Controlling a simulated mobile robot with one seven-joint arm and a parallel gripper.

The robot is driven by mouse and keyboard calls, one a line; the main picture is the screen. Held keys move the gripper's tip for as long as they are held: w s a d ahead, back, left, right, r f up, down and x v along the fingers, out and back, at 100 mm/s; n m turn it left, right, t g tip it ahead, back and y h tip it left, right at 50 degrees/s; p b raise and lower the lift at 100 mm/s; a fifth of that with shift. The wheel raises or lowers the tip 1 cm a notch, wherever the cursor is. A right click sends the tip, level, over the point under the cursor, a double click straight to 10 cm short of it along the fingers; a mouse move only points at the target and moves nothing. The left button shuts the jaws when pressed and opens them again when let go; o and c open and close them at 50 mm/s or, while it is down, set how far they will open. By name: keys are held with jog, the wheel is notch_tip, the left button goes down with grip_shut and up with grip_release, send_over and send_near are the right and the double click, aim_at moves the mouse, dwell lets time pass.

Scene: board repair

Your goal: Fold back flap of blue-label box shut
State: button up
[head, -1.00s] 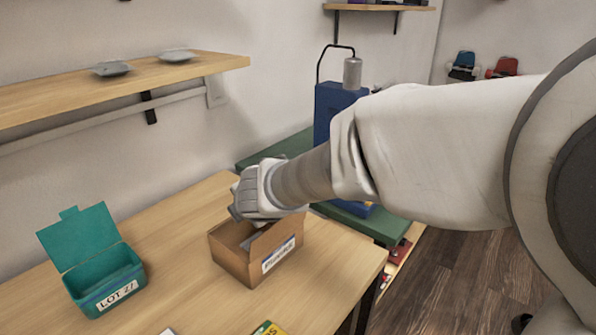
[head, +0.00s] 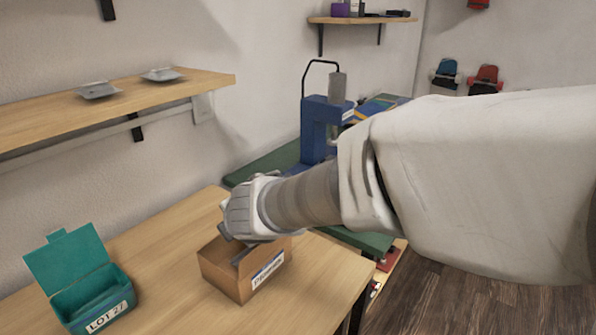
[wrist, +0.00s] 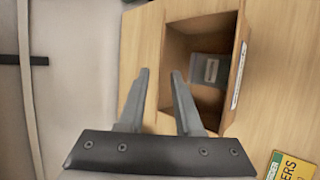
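The open cardboard box (head: 222,276) with a white and blue label (head: 267,270) on its front stands on the wooden table. In the wrist view the box (wrist: 232,112) is open at the top, and a grey item (wrist: 208,69) with a pale label lies inside. My gripper is over the box's back left edge in the head view, where my wrist hides much of the box top. In the wrist view my gripper (wrist: 161,72) has its fingers apart with nothing between them. One finger overlaps the box's near edge, the other is beside it. I cannot clearly make out the back flap.
An open teal box (head: 95,300) labelled LOT 27 stands at left on the table (head: 165,240). A blue press (head: 316,125) stands on a green surface behind. A wall shelf (head: 150,100) holds two grey dishes. A yellow and green packet (wrist: 292,167) lies near the box.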

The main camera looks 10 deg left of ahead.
jog(key=p+v, duration=0.7)
jog(key=v, duration=0.6)
jog(key=shift+s, duration=0.1)
